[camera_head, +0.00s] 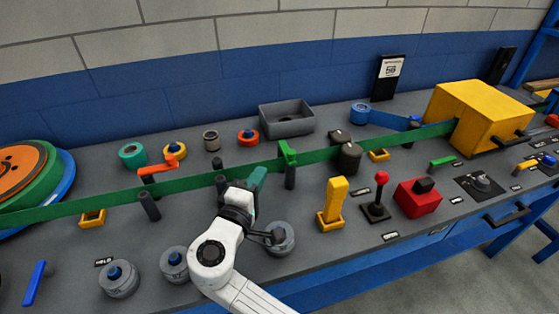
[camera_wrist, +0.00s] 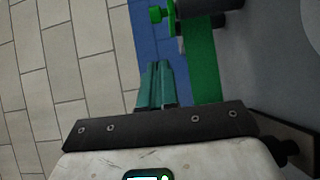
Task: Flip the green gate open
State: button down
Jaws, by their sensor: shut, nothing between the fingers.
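The green gate (camera_head: 287,153) sits on top of a dark post beside the long green band (camera_head: 225,176), near the middle of the bench. In the wrist view a green knobbed part, seemingly the gate (camera_wrist: 158,14), shows at the top edge, partly cut off. The green band (camera_wrist: 203,65) runs down from it. My gripper (camera_head: 257,178) is just left of the gate and a little lower, apart from it in the head view. Its teal fingers (camera_wrist: 157,85) are together with nothing between them. They point toward the upper part of the wrist view.
An orange gate (camera_head: 160,168) stands further left on the band. A yellow lever (camera_head: 333,203), a red-knobbed joystick (camera_head: 378,195) and a red box (camera_head: 417,196) stand to the right. Grey round weights (camera_head: 119,279) sit at the front. A grey bin (camera_head: 286,119) is behind.

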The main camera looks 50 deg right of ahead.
jog(key=d+p, duration=0.1)
jog(key=d, duration=0.6)
jog(key=shift+s, duration=0.25)
jog(key=shift+f, duration=0.1)
